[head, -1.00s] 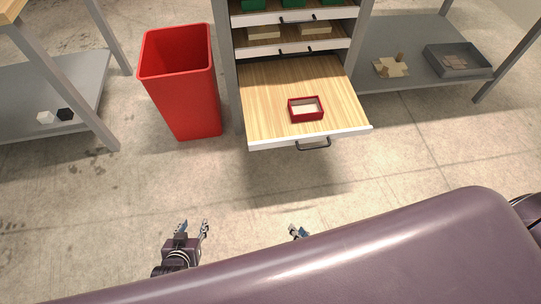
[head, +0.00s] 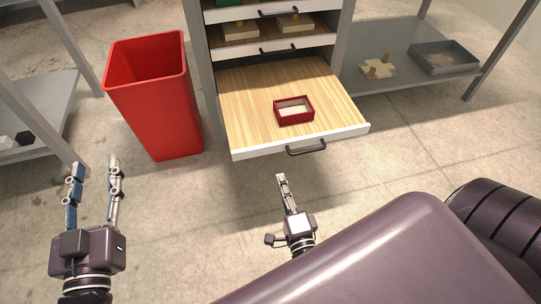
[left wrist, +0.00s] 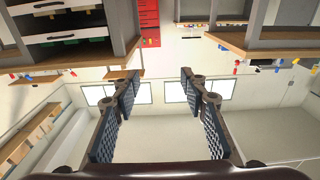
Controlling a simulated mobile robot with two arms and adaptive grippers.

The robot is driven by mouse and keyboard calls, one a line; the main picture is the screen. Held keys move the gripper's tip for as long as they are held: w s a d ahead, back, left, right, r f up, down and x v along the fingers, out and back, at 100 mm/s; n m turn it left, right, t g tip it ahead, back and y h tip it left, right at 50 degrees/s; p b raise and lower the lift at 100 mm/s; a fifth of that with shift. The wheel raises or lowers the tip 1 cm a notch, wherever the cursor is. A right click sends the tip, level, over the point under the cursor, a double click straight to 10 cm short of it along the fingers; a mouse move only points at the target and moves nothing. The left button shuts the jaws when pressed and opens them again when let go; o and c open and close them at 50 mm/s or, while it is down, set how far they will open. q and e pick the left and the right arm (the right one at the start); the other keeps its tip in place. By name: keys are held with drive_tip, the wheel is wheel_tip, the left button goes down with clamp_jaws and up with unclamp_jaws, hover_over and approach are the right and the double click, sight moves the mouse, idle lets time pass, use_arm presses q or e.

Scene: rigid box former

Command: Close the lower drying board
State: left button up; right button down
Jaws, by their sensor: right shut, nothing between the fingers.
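The lower drying board (head: 247,97) is a wooden drawer board with a white front edge, pulled far out of the grey cabinet. Its dark handle (head: 306,148) is on the front. A small red box (head: 294,110) with a pale inside sits on the board. My left gripper (head: 95,165) is open and empty, in front of the red bin and left of the board; its open fingers also show in the left wrist view (left wrist: 160,85). My right gripper (head: 281,178) is shut and empty, just below and in front of the handle, apart from it.
A tall red bin (head: 155,100) stands left of the cabinet. Upper boards (head: 270,48) with wooden pieces are pushed in above. A grey shelf (head: 400,85) with a grey tray (head: 445,57) is at the right. The floor in front of the board is clear.

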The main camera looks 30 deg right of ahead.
sight(269, 147)
drive_tip(key=b+x, duration=0.1)
drive_tip(key=x, duration=0.8)
drive_tip(key=shift+w+f+b, duration=0.1)
drive_tip(key=shift+w+b, duration=0.1)
drive_tip(key=shift+b, duration=0.15)
use_arm(q)
drive_tip(key=s+r+t+h, duration=0.1)
drive_tip(key=s+r+t, duration=0.2)
drive_tip(key=r, duration=0.7)
drive_tip(key=shift+d+r+t+h, duration=0.15)
drive_tip(key=shift+d+t+h, duration=0.2)
drive_tip(key=shift+t, duration=0.95)
use_arm(e)
drive_tip(key=shift+w+d, duration=0.1)
drive_tip(key=shift+w, duration=0.45)
use_arm(q)
drive_tip(key=shift+s+a, duration=0.1)
use_arm(e)
drive_tip(key=shift+w, duration=0.1)
